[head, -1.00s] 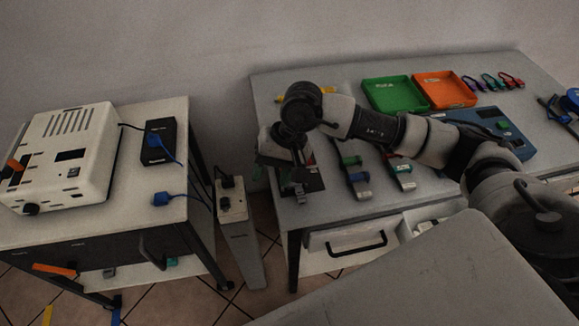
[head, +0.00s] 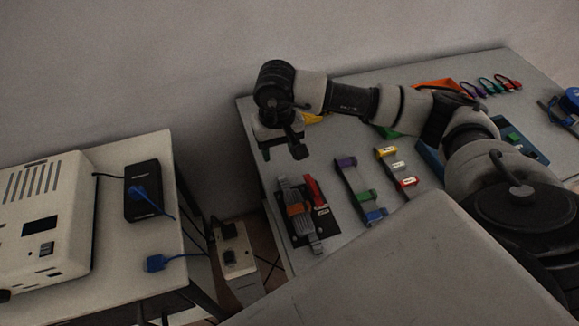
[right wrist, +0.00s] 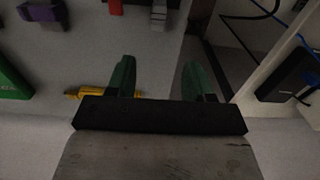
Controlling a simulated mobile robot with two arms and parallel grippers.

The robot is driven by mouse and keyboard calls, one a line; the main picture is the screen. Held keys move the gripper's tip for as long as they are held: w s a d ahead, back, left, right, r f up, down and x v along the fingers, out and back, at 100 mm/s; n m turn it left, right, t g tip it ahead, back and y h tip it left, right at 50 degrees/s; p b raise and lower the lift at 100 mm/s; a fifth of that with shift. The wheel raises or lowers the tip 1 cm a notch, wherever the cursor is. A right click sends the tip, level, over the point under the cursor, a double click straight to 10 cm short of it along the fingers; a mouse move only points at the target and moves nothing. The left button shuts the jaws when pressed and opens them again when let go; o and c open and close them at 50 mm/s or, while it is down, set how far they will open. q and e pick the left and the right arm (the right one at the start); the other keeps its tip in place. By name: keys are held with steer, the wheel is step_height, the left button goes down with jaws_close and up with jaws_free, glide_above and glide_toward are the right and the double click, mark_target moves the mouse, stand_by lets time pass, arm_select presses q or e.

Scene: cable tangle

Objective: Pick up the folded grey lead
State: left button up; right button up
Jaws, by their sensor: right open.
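A folded grey lead (head: 308,226) with an orange band lies on a black plate (head: 324,222) near the left edge of the right-hand table. A red piece lies beside it on the plate. Part of what looks like the grey lead (right wrist: 158,14) shows at the top of the right wrist view. My right gripper (head: 282,152) is above the table's back left corner, behind the lead and apart from it. In the right wrist view its green fingers (right wrist: 161,80) are spread with nothing between them. My left gripper is out of view.
Grey strips with coloured blocks (head: 359,189) lie right of the plate. A yellow tool (right wrist: 88,94) lies close to my right gripper. A gap with a grey power box (head: 238,264) separates this table from the left-hand bench (head: 108,275), which carries a white device (head: 62,215).

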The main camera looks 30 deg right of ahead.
mark_target(283, 180)
steer(key=f, duration=0.2)
steer(key=s+f, duration=0.1)
steer(key=shift+s+f, duration=0.1)
steer(key=shift+f, duration=0.25)
steer(key=shift+f+p, duration=0.3)
steer(key=shift+f, duration=0.3)
steer(key=f, duration=0.2)
steer(key=f+p, duration=0.1)
steer(key=f, duration=0.1)
steer(key=shift+s+f+p, duration=0.2)
steer(key=shift+f+p, duration=0.05)
steer(key=shift+p, duration=0.05)
steer(key=shift+w+f, duration=0.1)
steer(key=shift+f, duration=0.2)
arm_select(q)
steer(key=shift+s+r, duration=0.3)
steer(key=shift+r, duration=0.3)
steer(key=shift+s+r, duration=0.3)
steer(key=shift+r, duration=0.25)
arm_select(e)
steer(key=shift+c, duration=0.4)
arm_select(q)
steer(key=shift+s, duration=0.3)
arm_select(e)
jaws_close()
